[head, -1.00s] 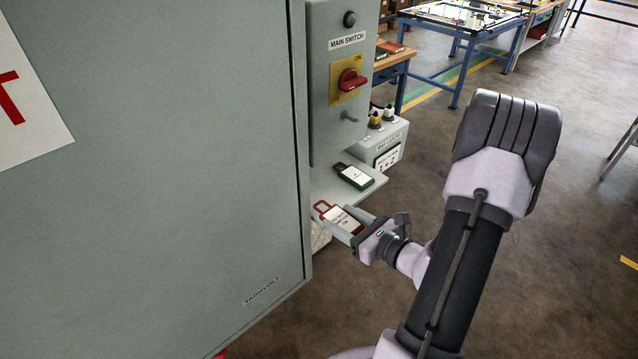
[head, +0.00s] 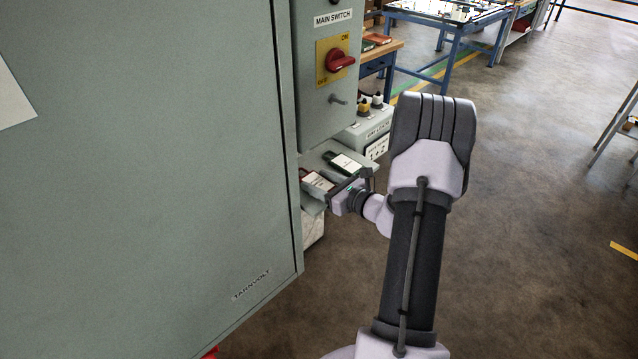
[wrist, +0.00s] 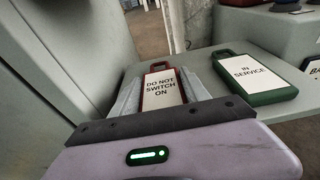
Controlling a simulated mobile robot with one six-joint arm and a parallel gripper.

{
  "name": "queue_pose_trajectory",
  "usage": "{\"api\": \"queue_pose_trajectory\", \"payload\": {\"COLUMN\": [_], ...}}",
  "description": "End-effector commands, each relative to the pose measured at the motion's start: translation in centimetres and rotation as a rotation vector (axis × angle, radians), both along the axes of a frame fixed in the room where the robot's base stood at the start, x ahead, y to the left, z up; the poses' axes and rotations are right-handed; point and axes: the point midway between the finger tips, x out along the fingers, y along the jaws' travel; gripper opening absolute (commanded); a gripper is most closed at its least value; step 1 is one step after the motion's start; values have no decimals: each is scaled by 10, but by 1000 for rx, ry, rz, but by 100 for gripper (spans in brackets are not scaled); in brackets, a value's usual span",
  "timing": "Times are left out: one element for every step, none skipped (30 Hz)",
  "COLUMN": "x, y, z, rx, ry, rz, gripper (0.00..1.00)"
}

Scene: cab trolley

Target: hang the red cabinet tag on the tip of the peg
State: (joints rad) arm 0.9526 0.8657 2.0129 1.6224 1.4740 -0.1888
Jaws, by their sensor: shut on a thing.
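The red cabinet tag (head: 318,181) has a white label and a loop at its far end. My gripper (head: 322,190) is shut on it. In the wrist view the tag (wrist: 160,92) lies between the two fingers, with "DO NOT SWITCH ON" readable and its red loop pointing away. The gripper is beside the shelf, below the peg; whether the tag touches the shelf I cannot tell. The grey peg (head: 338,99) sticks out of the panel under the red switch and bears nothing. It does not show in the wrist view.
A green "IN SERVICE" tag (wrist: 262,75) lies on the grey shelf (wrist: 205,62), right of the red one. The large grey cabinet door (head: 150,170) stands close on the left. The red switch (head: 340,60) is above the peg. Floor is open to the right.

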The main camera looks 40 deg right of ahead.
Motion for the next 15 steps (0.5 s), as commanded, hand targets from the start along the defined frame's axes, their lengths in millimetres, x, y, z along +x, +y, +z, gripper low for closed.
{"api": "queue_pose_trajectory", "payload": {"x": [0, 0, 0, 0, 0, 0, 0, 0, 0, 0, 0, 0, 0, 0, 0], "y": [0, 0, 0, 0, 0, 0, 0, 0, 0, 0, 0, 0, 0, 0, 0], "z": [-3, -4, -3, -3, -3, -3, -3, -3, -3, -3, -3, -3, -3, -2, -2], "rx": [0, 0, 0, 0, 0, 0, 0, 0, 0, 0, 0, 0, 0, 0, 1], "ry": [0, 0, 0, 0, 0, 0, 0, 0, 0, 0, 0, 0, 0, 0, 1], "rz": [0, 0, 0, 0, 0, 0, 0, 0, 0, 0, 0, 0, 0, 0, 0], "gripper": [14, 14, 62, 68, 74, 76, 76, 76, 76, 76, 76, 76, 76, 76, 76]}}
